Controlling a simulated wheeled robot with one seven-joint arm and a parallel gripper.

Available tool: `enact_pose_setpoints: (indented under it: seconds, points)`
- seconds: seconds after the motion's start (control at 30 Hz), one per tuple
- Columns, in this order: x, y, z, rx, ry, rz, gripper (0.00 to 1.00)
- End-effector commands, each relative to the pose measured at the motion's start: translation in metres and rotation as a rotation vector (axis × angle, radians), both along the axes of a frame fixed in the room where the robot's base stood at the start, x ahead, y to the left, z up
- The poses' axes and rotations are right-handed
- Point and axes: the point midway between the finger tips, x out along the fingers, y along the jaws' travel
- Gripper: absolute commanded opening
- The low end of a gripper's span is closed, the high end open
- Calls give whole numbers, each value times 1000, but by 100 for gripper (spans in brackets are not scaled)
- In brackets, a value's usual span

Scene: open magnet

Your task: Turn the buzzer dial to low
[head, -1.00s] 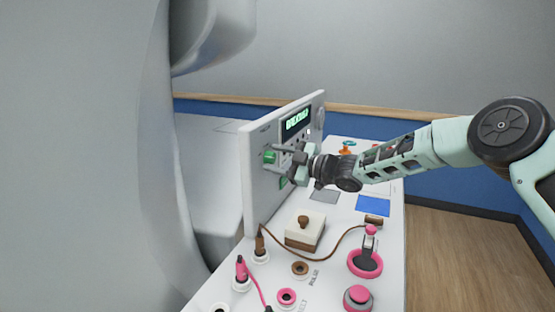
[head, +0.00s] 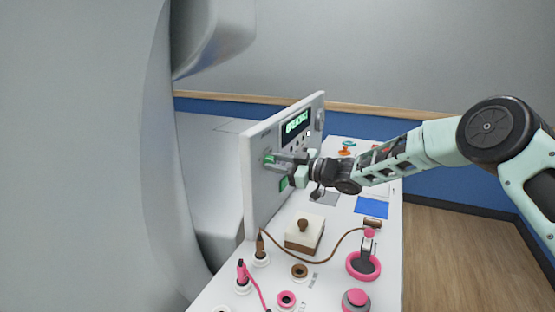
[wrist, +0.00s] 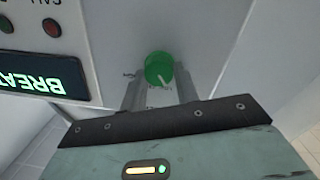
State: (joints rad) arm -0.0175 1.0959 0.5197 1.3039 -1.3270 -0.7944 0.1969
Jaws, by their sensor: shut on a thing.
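The buzzer dial is a green round knob (wrist: 159,69) on the upright white panel (head: 262,205), with a pale pointer line on its face in the wrist view. My gripper (head: 272,161) reaches the panel from the right, and its fingers are shut on the dial, one on each side. In the head view the fingers mostly hide the dial.
A lit green display (head: 297,122) and small buttons are on the panel beside my gripper. Below, the white tabletop holds a cream and brown box (head: 304,236), a pink ring stand (head: 364,266), plugs with cables and a blue pad (head: 372,206). A large grey machine stands at left.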

Motion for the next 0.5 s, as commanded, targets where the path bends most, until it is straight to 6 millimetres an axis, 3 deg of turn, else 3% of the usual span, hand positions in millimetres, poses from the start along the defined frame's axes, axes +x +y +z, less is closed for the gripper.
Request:
enact_pose_setpoints:
  seconds: [0.5]
  points:
    - [1, -1, 1, 96, 266, 0, 8]
